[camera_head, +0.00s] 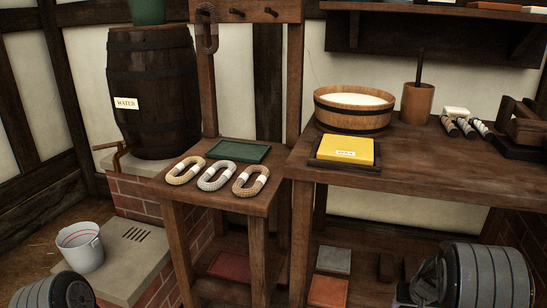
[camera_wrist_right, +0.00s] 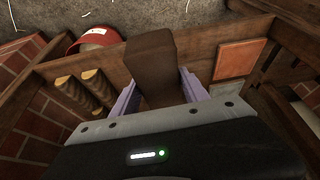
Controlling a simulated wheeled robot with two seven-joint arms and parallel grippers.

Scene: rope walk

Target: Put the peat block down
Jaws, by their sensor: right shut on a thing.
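The brown peat block (camera_wrist_right: 152,62) stands out ahead of my right gripper (camera_wrist_right: 160,88) in the right wrist view. The pale purple fingers are on either side of it, shut on it. Its lower end is hidden by the gripper. It appears above or beside a wooden shelf; whether it touches anything there, I cannot tell. In the head view only part of my right arm shows at the lower right, and its fingers cannot be made out. Only a part of my left arm shows at the lower left; its gripper is out of view.
An orange tile (camera_wrist_right: 240,58) lies right of the block; it also shows on the low shelf (camera_head: 327,291) beside a grey tile (camera_head: 334,260). Dark brown blocks (camera_head: 385,266) lie nearby. Brown rolls (camera_wrist_right: 84,95) and a red container (camera_wrist_right: 95,38) are left. The worktop (camera_head: 420,165) is above.

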